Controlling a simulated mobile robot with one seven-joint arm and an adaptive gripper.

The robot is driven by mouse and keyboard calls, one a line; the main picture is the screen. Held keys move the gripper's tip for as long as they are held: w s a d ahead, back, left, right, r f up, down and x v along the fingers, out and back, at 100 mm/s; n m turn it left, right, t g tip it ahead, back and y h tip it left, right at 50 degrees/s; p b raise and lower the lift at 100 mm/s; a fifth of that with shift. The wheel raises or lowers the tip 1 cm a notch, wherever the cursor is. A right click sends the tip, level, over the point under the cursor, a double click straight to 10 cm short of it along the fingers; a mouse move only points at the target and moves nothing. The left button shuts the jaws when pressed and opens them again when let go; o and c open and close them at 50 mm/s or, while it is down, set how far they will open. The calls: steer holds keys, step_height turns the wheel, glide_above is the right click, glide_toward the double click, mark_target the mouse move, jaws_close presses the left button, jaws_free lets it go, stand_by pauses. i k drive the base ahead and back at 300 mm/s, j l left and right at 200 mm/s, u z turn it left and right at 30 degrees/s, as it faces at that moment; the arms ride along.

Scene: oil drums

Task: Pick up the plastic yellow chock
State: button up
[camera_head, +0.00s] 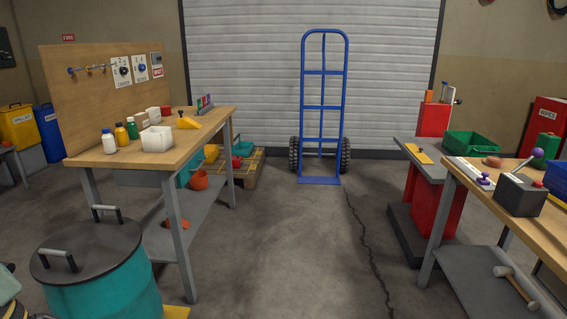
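A yellow wedge-shaped piece (187,122), which looks like the chock, lies near the right edge of the wooden workbench (208,115) on the left. A small dark bit shows at its upper end. Another flat yellow piece (419,154) lies on the grey bench at the right, and part of a yellow object (177,312) shows on the floor beside the teal drum; I cannot tell exactly what these two are.
A teal drum with a black lid (95,250) stands close at front left. A blue hand truck (323,110) stands by the shutter. The middle floor is clear; a tool-laden bench (462,175) is right.

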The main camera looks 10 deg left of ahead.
mark_target(183, 122)
steer(key=i, duration=1.5)
steer(key=i+u, duration=0.2)
steer(key=i, duration=0.2)
steer(key=i+l+u, duration=0.2)
steer(key=i, duration=0.25)
steer(key=i+l+u, duration=0.2)
steer(key=i, duration=0.2)
steer(key=i+l+u, duration=0.7)
steer(key=i, duration=0.2)
